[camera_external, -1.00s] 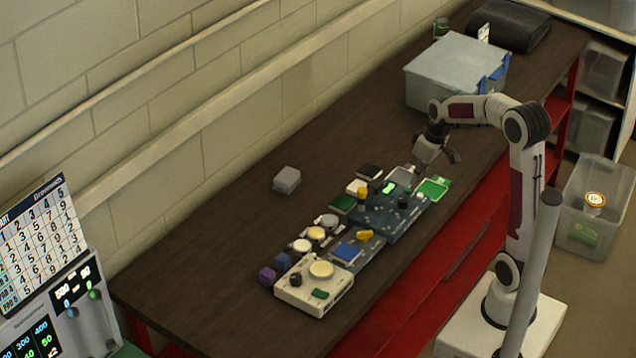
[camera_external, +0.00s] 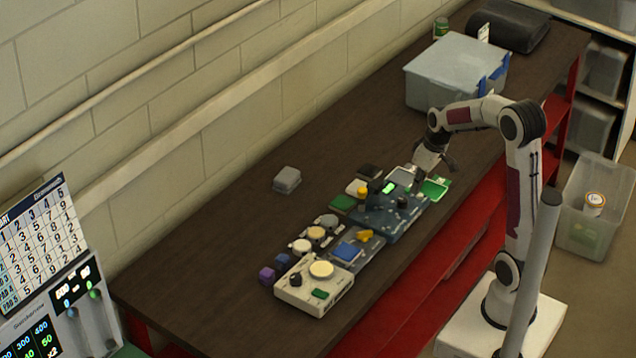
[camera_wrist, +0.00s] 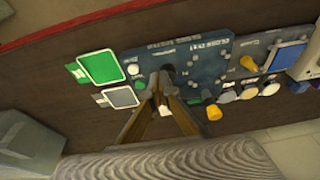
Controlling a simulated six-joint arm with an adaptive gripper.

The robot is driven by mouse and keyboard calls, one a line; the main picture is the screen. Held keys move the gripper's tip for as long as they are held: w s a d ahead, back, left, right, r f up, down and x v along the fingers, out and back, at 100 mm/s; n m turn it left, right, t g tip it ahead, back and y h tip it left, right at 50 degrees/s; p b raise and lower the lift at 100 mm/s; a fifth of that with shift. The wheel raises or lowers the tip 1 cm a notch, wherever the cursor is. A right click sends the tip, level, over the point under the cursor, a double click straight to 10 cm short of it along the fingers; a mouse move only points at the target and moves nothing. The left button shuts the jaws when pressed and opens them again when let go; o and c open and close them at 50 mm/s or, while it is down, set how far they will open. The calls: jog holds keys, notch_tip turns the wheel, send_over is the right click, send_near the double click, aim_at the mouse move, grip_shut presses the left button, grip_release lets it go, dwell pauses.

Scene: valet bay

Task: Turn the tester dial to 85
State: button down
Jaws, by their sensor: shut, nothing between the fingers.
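The tester appears to be the dark blue panel (camera_external: 385,228) on the bench, with a lit green display (camera_external: 389,188) and a black knob (camera_external: 402,203). It also shows in the wrist view (camera_wrist: 205,50), its print too small to read. My gripper (camera_external: 420,174) is shut and empty, pointing down above the panel's right end. In the wrist view my gripper (camera_wrist: 162,90) has its fingertips together, just in front of a dark knob (camera_wrist: 168,71). I cannot tell whether they touch it. The dial's reading is not legible.
A yellow knob (camera_wrist: 213,112) stands near the panel's edge. Green (camera_external: 434,188) and grey pads lie beside the panel. A white device (camera_external: 315,290) and several small pots sit left. A pale blue case (camera_external: 455,78) stands behind.

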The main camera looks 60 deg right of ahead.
aim_at(403, 202)
jog(key=shift+s+x, duration=0.2)
jog(key=shift+x, duration=0.7)
jog(key=shift+s+x, duration=0.25)
jog(key=shift+x, duration=0.7)
jog(key=shift+w, duration=0.1)
jog(key=shift+a, duration=0.65)
jog(key=shift+a, duration=0.55)
dwell(0.4)
jog(key=shift+a, duration=0.1)
jog(key=shift+s+f, duration=0.1)
jog(key=shift+s, duration=0.25)
jog(key=shift+a, duration=0.1)
dwell(0.3)
